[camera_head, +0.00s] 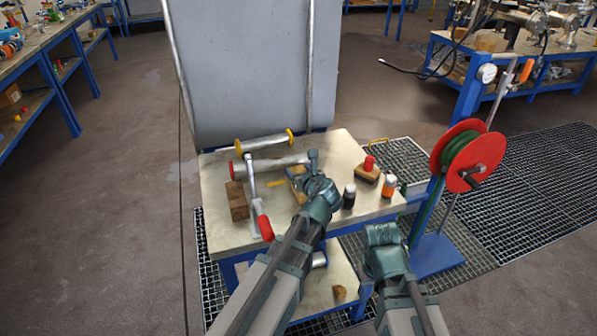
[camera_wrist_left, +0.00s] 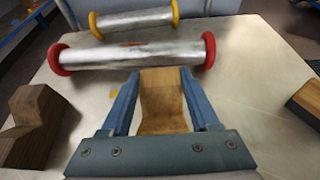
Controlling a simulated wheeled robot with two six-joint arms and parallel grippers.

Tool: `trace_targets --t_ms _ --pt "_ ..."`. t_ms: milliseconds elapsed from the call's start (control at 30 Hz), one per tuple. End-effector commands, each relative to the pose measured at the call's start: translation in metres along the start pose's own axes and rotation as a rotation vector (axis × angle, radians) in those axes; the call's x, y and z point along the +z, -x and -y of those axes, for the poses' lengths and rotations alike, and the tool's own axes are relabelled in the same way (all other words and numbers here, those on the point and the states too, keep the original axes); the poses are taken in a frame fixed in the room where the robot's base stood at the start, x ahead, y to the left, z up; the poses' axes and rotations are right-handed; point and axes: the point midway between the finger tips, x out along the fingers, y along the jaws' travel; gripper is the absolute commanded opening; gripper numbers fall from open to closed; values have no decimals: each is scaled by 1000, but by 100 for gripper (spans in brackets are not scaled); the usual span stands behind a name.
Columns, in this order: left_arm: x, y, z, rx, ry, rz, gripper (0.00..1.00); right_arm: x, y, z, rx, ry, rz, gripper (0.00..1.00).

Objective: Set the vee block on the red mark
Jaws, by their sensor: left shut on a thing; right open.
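My left gripper (camera_head: 300,180) is shut on a wooden vee block (camera_wrist_left: 162,100), which sits between its blue fingers in the left wrist view. The held vee block also shows in part in the head view (camera_head: 294,186), behind the gripper. It is close in front of a metal pipe with red end flanges (camera_wrist_left: 138,54). A second, darker wooden vee block (camera_head: 237,201) stands at the table's left. My right gripper (camera_head: 381,233) is open and empty, off the table's front right.
A pipe with yellow flanges (camera_head: 264,142) lies behind the red-flanged one. A wooden block with a red knob (camera_head: 367,172) and two small bottles are at the right. A red reel (camera_head: 468,158) stands beside the table.

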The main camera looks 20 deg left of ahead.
Motion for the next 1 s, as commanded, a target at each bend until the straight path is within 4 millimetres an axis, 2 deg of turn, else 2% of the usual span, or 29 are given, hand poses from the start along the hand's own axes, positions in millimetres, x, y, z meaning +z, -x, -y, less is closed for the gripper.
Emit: trace_targets --t_ms 633,667,833,867,1000 --pt "-7 -3 0 0 0 0 0 0 -8 1 0 0 0 50" --pt "-7 -3 0 0 0 0 64 0 -7 1 0 0 0 50" --pt "-6 -3 0 0 0 0 94 0 -7 1 0 0 0 50" --pt "-6 -3 0 0 0 0 97 0 -7 1 0 0 0 50" --pt "-6 -3 0 0 0 0 97 0 -7 1 0 0 0 50"
